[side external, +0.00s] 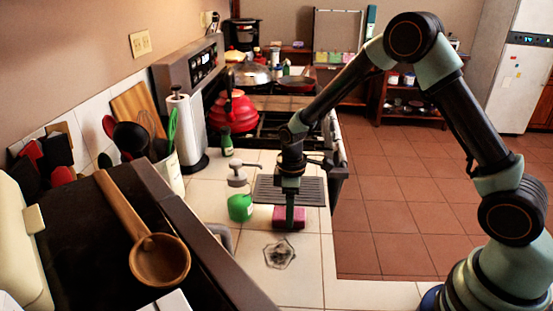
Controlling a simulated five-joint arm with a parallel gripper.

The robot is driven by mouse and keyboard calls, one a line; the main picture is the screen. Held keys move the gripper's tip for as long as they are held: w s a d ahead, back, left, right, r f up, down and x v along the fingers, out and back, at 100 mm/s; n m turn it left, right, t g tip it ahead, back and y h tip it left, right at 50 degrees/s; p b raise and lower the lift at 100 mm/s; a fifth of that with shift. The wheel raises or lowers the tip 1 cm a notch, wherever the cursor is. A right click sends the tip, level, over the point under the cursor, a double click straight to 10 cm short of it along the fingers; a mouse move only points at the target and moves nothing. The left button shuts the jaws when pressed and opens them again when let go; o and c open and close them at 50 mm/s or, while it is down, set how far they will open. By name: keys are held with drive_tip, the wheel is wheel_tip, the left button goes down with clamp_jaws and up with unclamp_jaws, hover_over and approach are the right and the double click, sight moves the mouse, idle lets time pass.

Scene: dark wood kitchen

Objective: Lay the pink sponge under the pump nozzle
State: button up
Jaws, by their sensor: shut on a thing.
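The pink sponge (297,224) is at the front edge of the dark ribbed mat on the white tiled counter. My gripper (289,217) points straight down and is shut on the sponge; a finger covers part of it. I cannot tell whether the sponge touches the counter. The green pump bottle (240,207) stands just left of the sponge. Its grey pump nozzle (238,176) sits on top, above and to the left of the sponge in the picture. The sponge shows to the right of the bottle.
A ribbed mat (262,190) lies behind the sponge. A small dark green bottle (227,142) and a paper towel roll (184,130) stand farther back on the left. A drain-like fitting (279,255) is in front. The stove with a red kettle (234,112) is behind.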

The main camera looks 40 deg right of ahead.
drive_tip(key=shift+f, duration=0.15)
drive_tip(key=o, duration=1.3)
wheel_tip(320, 180, up, 11)
drive_tip(key=s+d+r+m+t, duration=0.1)
drive_tip(key=s+r+m, duration=0.1)
drive_tip(key=s+r, duration=0.2)
drive_tip(key=s+d+r+m+t, duration=0.1)
drive_tip(key=s+r+m+t, duration=0.1)
drive_tip(key=s+r+m, duration=0.1)
drive_tip(key=s+r+m+t, duration=0.2)
drive_tip(key=s+r+m, duration=0.1)
drive_tip(key=s+r, duration=0.3)
drive_tip(key=shift+s+d, duration=0.3)
drive_tip(key=shift+d, duration=0.1)
drive_tip(key=shift+o, duration=0.3)
drive_tip(key=shift+s+d+f+m+t, duration=0.1)
drive_tip(key=shift+s+m+t, duration=0.2)
drive_tip(key=shift+s+m, duration=0.25)
